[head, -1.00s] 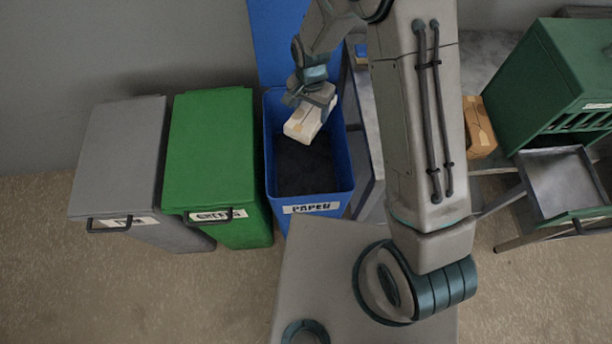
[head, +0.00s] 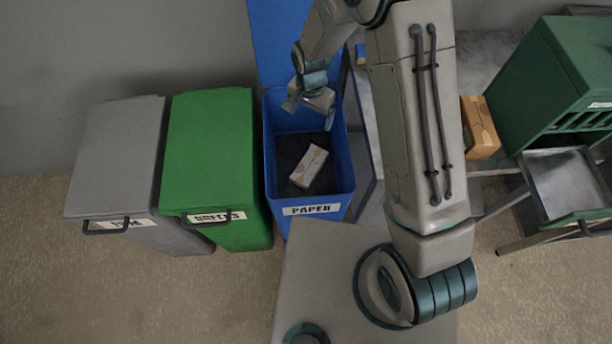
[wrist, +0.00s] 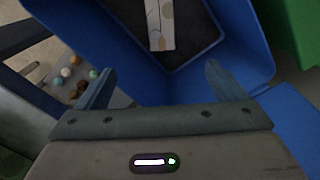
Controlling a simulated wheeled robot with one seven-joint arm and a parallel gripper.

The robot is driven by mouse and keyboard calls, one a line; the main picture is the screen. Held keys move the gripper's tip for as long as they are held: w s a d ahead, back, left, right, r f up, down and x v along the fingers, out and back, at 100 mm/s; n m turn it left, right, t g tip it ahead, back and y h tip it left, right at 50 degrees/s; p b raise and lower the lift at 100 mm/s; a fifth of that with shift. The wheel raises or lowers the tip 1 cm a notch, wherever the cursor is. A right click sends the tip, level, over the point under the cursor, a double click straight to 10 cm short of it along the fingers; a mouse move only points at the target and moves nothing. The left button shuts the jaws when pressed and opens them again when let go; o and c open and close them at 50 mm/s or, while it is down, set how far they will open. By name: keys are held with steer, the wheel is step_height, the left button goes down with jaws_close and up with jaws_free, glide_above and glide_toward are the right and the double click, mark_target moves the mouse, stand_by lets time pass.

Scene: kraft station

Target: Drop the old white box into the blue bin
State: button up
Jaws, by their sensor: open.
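The white box (head: 309,167), off-white with tan marks, is inside the open blue bin (head: 342,178), which has a PAPER label on its front. In the wrist view the box (wrist: 160,24) is beyond the fingertips and apart from them, within the walls of the blue bin (wrist: 247,40). I cannot tell whether it rests on the dark bottom or is still falling. My gripper (head: 311,108) is over the back part of the bin, open and empty. Its two spread fingers (wrist: 160,85) show in the wrist view with nothing between them.
A closed green bin (head: 211,150) and a closed grey bin (head: 118,158) stand left of the blue bin. On the right are a grey table, a brown box (head: 479,128) and a green cabinet (head: 560,80) with a metal tray (head: 562,180).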

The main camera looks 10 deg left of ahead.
step_height(320, 180, up, 14)
steer(key=b, duration=0.1)
steer(key=shift+f, duration=0.25)
stand_by(0.4)
steer(key=s+d+r+n+t, duration=0.1)
steer(key=s+d+r, duration=0.2)
steer(key=d+r, duration=0.3)
steer(key=s+d+r+n+t, duration=0.1)
steer(key=s+d+r, duration=0.2)
steer(key=d, duration=0.5)
steer(key=s+d+r+n+t, duration=0.1)
steer(key=s+d+r+n, duration=0.1)
steer(key=s+d, duration=0.6)
steer(key=s, duration=0.3)
steer(key=shift+s+d+r, duration=0.25)
steer(key=shift+d, duration=0.1)
